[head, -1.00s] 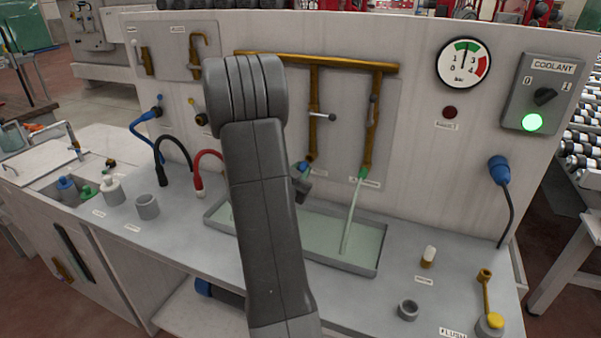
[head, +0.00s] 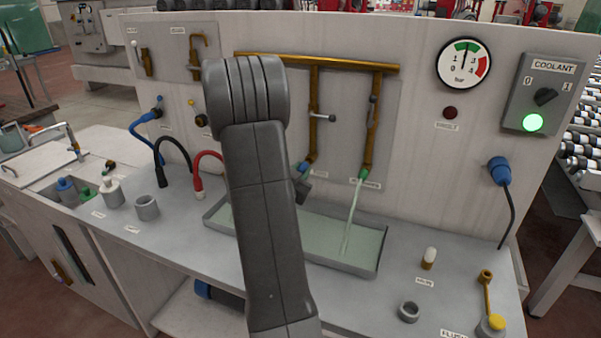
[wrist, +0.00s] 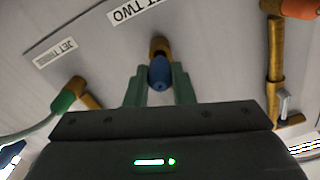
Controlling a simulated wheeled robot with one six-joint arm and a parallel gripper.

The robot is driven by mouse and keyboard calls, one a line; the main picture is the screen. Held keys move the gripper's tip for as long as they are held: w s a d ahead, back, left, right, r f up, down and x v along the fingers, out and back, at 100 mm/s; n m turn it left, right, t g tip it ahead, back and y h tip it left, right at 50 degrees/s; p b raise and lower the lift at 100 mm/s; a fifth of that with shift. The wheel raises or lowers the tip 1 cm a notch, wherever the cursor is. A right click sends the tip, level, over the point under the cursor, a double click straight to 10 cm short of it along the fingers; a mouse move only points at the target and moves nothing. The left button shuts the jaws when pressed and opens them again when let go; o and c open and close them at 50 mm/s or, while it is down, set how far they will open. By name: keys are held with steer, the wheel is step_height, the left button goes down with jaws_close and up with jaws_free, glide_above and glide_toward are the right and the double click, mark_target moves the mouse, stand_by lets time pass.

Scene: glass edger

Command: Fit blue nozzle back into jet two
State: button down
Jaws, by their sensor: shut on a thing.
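My gripper (wrist: 159,88) is shut on the blue nozzle (wrist: 160,73), its green fingers on either side of it. The nozzle's far end is at the brass mouth (wrist: 159,46) of the pipe below the JET TWO label (wrist: 130,10). They look lined up and touching; how deep the nozzle sits, I cannot tell. In the head view, a bit of blue nozzle (head: 303,167) shows at the lower end of the middle brass pipe (head: 313,110), and my arm hides part of this area.
The green nozzle (head: 363,173) of jet three, beside it, pours coolant into the long tray (head: 378,262) below. A valve lever (head: 325,117) sticks out from the jet two pipe. The coolant lamp (head: 532,122) is green. Red and black hoses stand left of my arm.

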mark_target(305, 166)
steer(key=shift+b+x, duration=0.4)
steer(key=shift+x, duration=1.15)
steer(key=c, duration=1.2)
jaws_free()
steer(key=shift+o, duration=0.2)
steer(key=b+v, duration=0.2)
steer(key=v, duration=1.1)
steer(key=shift+s+a+b, duration=0.15)
steer(key=shift+s+b, duration=0.15)
steer(key=shift+s, duration=0.05)
steer(key=shift+w, duration=0.1)
steer(key=p+x, duration=0.2)
steer(key=x, duration=1.1)
steer(key=shift+w+p, duration=0.3)
steer(key=shift+p, duration=0.05)
steer(key=shift+s, duration=0.35)
